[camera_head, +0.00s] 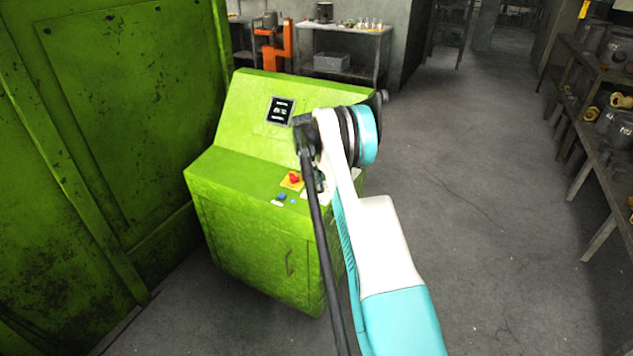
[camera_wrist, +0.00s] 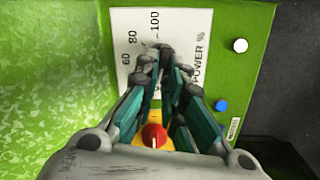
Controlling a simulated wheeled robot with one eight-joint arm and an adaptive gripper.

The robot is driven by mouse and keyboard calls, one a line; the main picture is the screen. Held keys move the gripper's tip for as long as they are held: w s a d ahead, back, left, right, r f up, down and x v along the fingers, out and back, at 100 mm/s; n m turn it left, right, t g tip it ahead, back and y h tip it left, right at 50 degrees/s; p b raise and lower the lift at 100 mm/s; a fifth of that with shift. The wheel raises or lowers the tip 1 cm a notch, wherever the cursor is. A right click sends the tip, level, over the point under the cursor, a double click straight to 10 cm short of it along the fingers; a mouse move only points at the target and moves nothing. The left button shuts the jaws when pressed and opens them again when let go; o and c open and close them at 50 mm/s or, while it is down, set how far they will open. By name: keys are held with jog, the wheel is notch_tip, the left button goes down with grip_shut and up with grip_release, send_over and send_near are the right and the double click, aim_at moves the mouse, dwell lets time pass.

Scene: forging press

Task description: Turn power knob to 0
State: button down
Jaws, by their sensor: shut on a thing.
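The power knob's white scale plate (camera_wrist: 180,22) lies on the green control console, with 60, 80, 100 and "POWER %" readable in the wrist view. My gripper (camera_wrist: 165,70) points down at this plate, its fingertips close together at the spot beside the numbers. It is shut on the power knob, which the fingers hide, so its pointer setting cannot be read. In the head view my gripper (camera_head: 318,182) is mostly behind my arm, over the console's right part, where an edge of the white plate shows.
A red knob (camera_wrist: 155,136) on a yellow plate sits close to my fingers; it also shows in the head view (camera_head: 294,178). A white button (camera_wrist: 240,45) and a blue button (camera_wrist: 221,105) are nearby. The console (camera_head: 245,215) stands beside a large green machine (camera_head: 120,110).

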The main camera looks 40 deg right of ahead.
jog(key=shift+n, duration=0.4)
jog(key=c, duration=1.7)
grip_release()
jog(key=shift+r, duration=0.1)
notch_tip(320, 180, up, 12)
jog(key=a, duration=0.2)
jog(key=shift+w+f, duration=0.2)
jog(key=shift+w, duration=0.2)
jog(key=shift+a, duration=0.1)
